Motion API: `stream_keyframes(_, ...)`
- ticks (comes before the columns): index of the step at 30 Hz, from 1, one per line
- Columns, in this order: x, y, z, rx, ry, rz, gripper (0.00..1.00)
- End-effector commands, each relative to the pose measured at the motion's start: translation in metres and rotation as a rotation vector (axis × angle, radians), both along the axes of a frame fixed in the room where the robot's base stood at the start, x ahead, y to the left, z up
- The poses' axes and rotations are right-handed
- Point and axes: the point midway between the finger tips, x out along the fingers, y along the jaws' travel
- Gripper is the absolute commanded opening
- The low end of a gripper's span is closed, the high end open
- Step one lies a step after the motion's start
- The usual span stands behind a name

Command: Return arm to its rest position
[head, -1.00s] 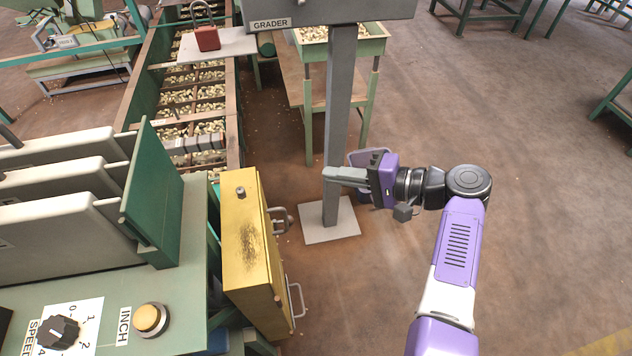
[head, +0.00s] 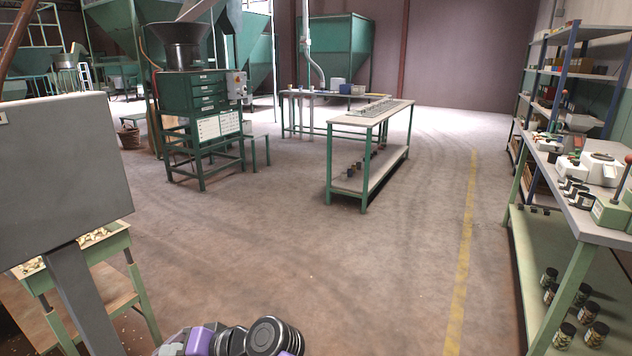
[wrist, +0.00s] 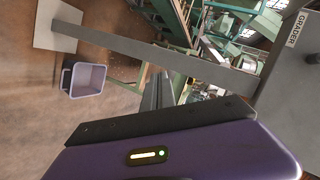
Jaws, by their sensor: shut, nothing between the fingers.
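My arm shows at the bottom edge of the head view as purple and black parts (head: 245,340), low and left of centre. The fingers cannot be made out there. In the wrist view the purple gripper body fills the bottom, and my gripper's grey fingers (wrist: 157,90) point away from it, together with nothing held between them. They appear apart from the things around them.
The grader's grey post (wrist: 150,52) and a lilac bin (wrist: 86,79) show in the wrist view. In the head view the grey box (head: 60,165) stands left. A green-framed table (head: 370,118) and shelves (head: 590,150) stand beyond; the middle floor is clear.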

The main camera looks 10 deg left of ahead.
Motion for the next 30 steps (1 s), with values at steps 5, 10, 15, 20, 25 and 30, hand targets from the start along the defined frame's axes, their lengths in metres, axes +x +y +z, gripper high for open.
stream_keyframes(5,0.033,-0.054,-0.037,-0.018,-0.159,-0.207,0.00)
stream_keyframes(10,0.049,-0.133,-0.068,-0.046,-0.331,-0.414,0.00)
stream_keyframes(15,0.041,-0.218,-0.085,-0.084,-0.495,-0.590,0.00)
stream_keyframes(20,0.014,-0.297,-0.087,-0.127,-0.636,-0.726,0.00)
stream_keyframes(25,-0.030,-0.372,-0.076,-0.182,-0.774,-0.838,0.00)
stream_keyframes(30,-0.084,-0.435,-0.055,-0.243,-0.897,-0.921,0.00)
